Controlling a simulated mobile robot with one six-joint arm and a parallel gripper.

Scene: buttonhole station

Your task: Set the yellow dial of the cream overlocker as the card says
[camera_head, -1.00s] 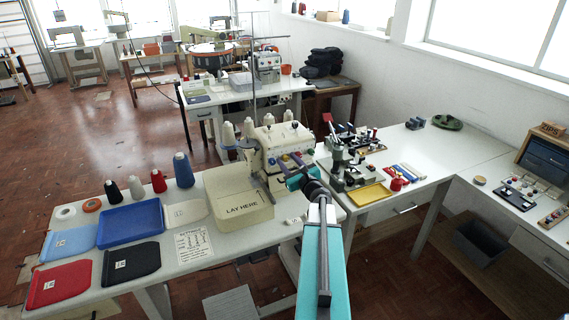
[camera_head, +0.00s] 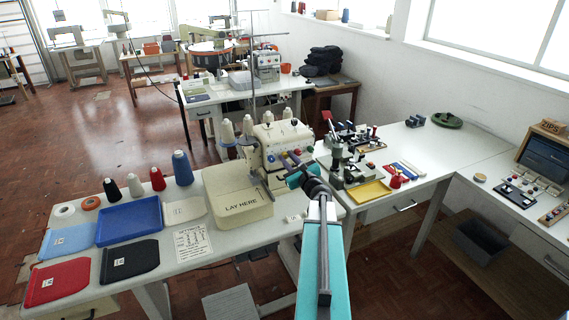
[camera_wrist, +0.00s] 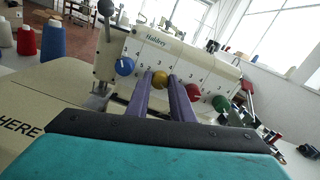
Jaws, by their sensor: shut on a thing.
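The cream overlocker (camera_head: 284,140) stands on the white table; its front also shows in the wrist view (camera_wrist: 185,58), with a row of coloured dials under printed numbers. The yellow dial (camera_wrist: 160,78) sits between the blue dial (camera_wrist: 125,66) and the red dial (camera_wrist: 193,92), with the green dial (camera_wrist: 221,103) further right. My gripper (camera_wrist: 161,86) has its two purple fingers on either side of the yellow dial, shut on it. In the head view my gripper (camera_head: 290,164) is at the machine's front. The card (camera_head: 192,243) lies on the table; its text is too small to read.
A cream bed marked LAY HERE (camera_head: 240,205) is left of my gripper. A blue tray (camera_head: 130,222), thread cones and coloured pouches fill the table's left part. A second machine (camera_head: 345,160) and a yellow tray (camera_head: 370,192) stand close on the right.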

